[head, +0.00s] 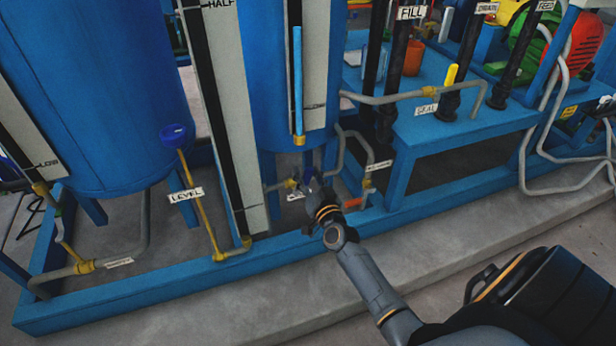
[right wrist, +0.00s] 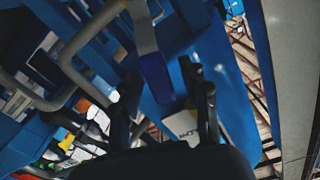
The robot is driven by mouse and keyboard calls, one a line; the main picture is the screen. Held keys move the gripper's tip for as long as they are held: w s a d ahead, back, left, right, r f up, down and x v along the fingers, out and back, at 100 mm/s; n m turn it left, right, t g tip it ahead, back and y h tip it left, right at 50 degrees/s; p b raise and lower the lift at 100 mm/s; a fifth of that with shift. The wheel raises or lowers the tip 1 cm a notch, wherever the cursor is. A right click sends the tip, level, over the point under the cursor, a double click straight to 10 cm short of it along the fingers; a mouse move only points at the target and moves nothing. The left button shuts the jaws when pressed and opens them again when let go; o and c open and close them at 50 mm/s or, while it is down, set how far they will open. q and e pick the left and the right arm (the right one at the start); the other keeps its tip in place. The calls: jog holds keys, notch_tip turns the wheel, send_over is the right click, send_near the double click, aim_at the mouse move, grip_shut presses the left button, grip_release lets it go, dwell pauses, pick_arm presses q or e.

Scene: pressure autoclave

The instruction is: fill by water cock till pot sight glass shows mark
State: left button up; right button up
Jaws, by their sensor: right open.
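The pot looks to be the middle blue tank (head: 265,80). Its sight glass (head: 297,85) is an upright tube, light blue for most of its length with a yellow fitting at the bottom. My right gripper (head: 311,184) is low under this tank, by a small cock with a blue handle (head: 308,173). In the right wrist view the open fingers (right wrist: 170,100) stand on either side of a blue lever (right wrist: 156,76); contact cannot be told.
A larger blue tank (head: 90,90) and a blue LEVEL valve (head: 174,135) stand left. A tall black-and-white gauge board (head: 228,130) marked HALF is close by. A yellow lever (head: 451,76) sits on piping at right. The blue base rail (head: 200,270) runs below; grey floor is clear in front.

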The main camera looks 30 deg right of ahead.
grip_shut()
jog(key=shift+r, duration=0.1)
jog(key=shift+w+a+r+n+p, duration=0.1)
jog(key=shift+a+r+n+p, duration=0.1)
jog(key=shift+a+n+p, duration=0.4)
jog(key=shift+f, duration=0.15)
pick_arm(q)
jog(key=x, duration=0.2)
jog(key=shift+w+d+f, duration=0.1)
jog(key=shift+w+f, duration=0.1)
jog(key=shift+f, duration=0.05)
pick_arm(e)
grip_release()
